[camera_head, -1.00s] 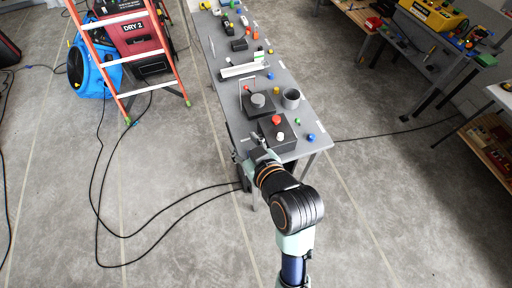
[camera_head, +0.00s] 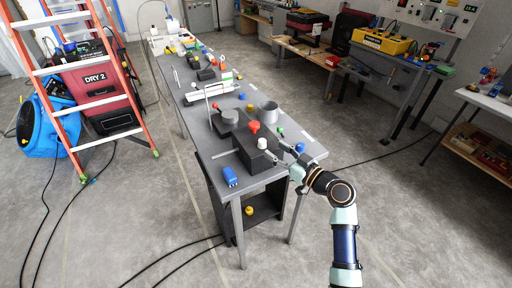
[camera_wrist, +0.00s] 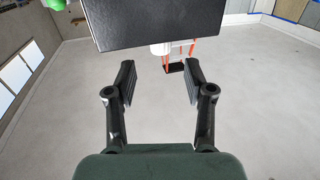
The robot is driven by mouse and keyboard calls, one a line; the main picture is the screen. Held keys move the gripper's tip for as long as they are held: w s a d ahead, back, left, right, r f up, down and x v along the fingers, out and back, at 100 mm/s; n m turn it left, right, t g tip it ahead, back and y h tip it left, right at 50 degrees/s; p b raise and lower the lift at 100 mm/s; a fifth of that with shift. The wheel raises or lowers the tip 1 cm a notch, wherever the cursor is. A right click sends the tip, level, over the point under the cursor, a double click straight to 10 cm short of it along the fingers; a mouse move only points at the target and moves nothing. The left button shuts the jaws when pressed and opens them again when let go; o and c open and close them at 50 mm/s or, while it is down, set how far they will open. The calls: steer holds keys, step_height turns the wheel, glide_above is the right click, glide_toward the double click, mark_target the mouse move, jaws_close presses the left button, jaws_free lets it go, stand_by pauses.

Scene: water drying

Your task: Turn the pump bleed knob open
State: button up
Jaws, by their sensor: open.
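A dark box (camera_head: 258,150), apparently the pump, sits near the front end of the grey table. It has a red knob (camera_head: 254,126) on top and a white knob (camera_head: 262,143) near its front. I cannot tell for sure which one is the bleed knob. My gripper (camera_head: 283,152) is at the box's right side, close to it. In the wrist view the dark box (camera_wrist: 152,22) fills the top middle, with part of the white knob (camera_wrist: 160,48) below its edge. My gripper's two fingers (camera_wrist: 157,85) are spread, with nothing between them.
The grey table (camera_head: 215,155) also bears a blue block (camera_head: 230,176), a grey cup (camera_head: 269,112) and a dark unit with a round grey top (camera_head: 230,116). A small green knob (camera_head: 280,132) lies right of the box. An orange ladder (camera_head: 75,90) stands left. Floor at front is open.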

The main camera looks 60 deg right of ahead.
mark_target(265, 143)
steer(key=b+x, duration=0.1)
steer(key=x, duration=0.6)
jaws_close()
